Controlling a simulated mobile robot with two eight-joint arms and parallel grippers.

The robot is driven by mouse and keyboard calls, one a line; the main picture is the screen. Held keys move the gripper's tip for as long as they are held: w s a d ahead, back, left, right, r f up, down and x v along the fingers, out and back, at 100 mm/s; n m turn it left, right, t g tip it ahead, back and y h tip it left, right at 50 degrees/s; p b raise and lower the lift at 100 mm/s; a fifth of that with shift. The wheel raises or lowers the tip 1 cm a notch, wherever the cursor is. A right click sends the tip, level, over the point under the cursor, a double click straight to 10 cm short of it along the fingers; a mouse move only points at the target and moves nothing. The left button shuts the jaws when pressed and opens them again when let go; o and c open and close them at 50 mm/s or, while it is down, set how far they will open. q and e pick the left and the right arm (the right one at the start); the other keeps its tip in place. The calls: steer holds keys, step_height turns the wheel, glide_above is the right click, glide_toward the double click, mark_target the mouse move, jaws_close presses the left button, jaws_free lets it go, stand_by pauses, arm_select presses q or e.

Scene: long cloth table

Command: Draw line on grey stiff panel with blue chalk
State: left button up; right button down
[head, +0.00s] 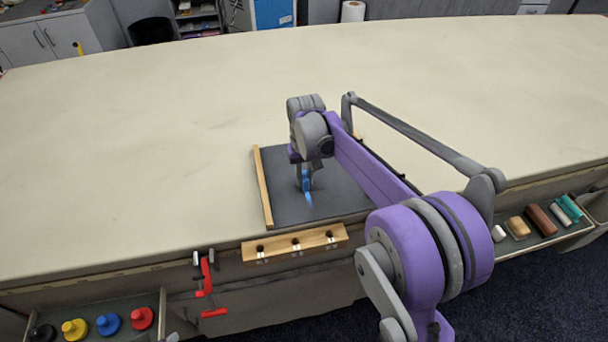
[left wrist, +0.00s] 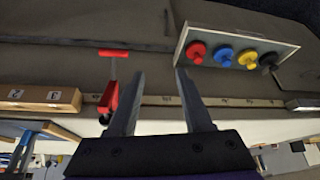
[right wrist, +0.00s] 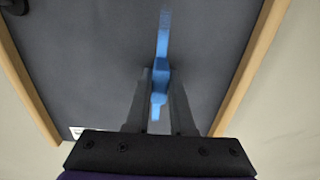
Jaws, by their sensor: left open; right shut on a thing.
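The grey stiff panel (head: 285,205) lies on the cloth table between wooden strips; it fills much of the right wrist view (right wrist: 90,60). My right gripper (head: 305,182) is shut on the blue chalk (head: 307,176), over the panel's left-middle part. In the right wrist view the chalk (right wrist: 160,78) sits between the fingers (right wrist: 160,85). A lighter blue streak (right wrist: 164,35) runs on from it; I cannot tell whether this is a mark or part of the chalk. My left gripper (left wrist: 158,75) is open and empty in the left wrist view, outside the head view.
A wooden block with holes (head: 295,244) is at the table's front edge, with a red clamp (head: 206,280) to its left. A left tray (head: 95,310) holds coloured knobs; a right tray (head: 530,232) holds several small blocks. The table behind the panel is clear.

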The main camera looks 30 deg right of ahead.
mark_target(310, 204)
steer(key=shift+s, duration=0.15)
steer(key=shift+s+a, duration=0.25)
steer(key=shift+s, duration=0.65)
steer(key=shift+s+a, duration=0.25)
steer(key=shift+s, duration=0.7)
steer(key=shift+s, duration=0.1)
steer(key=shift+s+a, duration=0.2)
steer(key=shift+s, duration=0.7)
